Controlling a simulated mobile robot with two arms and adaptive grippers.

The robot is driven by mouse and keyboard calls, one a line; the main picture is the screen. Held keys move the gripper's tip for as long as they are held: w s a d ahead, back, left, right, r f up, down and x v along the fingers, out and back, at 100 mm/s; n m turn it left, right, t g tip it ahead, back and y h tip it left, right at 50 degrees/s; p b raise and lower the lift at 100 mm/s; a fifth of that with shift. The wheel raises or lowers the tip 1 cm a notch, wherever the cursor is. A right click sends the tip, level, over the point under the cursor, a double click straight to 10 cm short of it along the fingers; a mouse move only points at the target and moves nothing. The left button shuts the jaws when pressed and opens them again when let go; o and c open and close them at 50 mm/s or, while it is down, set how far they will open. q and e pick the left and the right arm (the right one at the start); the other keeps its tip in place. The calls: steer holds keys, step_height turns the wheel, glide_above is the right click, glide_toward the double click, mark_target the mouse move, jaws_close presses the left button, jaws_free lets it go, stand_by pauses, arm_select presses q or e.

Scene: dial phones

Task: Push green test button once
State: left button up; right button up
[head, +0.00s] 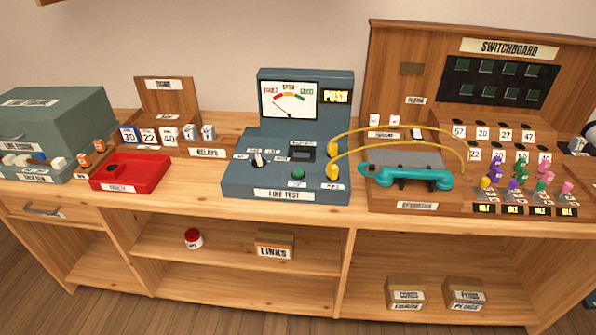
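The green test button (299,174) sits on the sloped front of the blue-grey line test unit (240,186), which stands mid-counter. The button looks raised, with nothing touching it. A dial meter (290,100) on the unit's upright panel has its needle toward the left, on the fault side. A knob (258,159) lies left of the button, and yellow cord plugs (332,172) stand at the unit's right side. Neither of my grippers shows in the head view.
A red tray (130,171) and a grey-green case (55,125) stand left. The wooden switchboard (400,85), with a teal handset (405,176) and colored plugs, stands right. Yellow cords arch from the test unit to it. A dark and white object is cut off at the right edge.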

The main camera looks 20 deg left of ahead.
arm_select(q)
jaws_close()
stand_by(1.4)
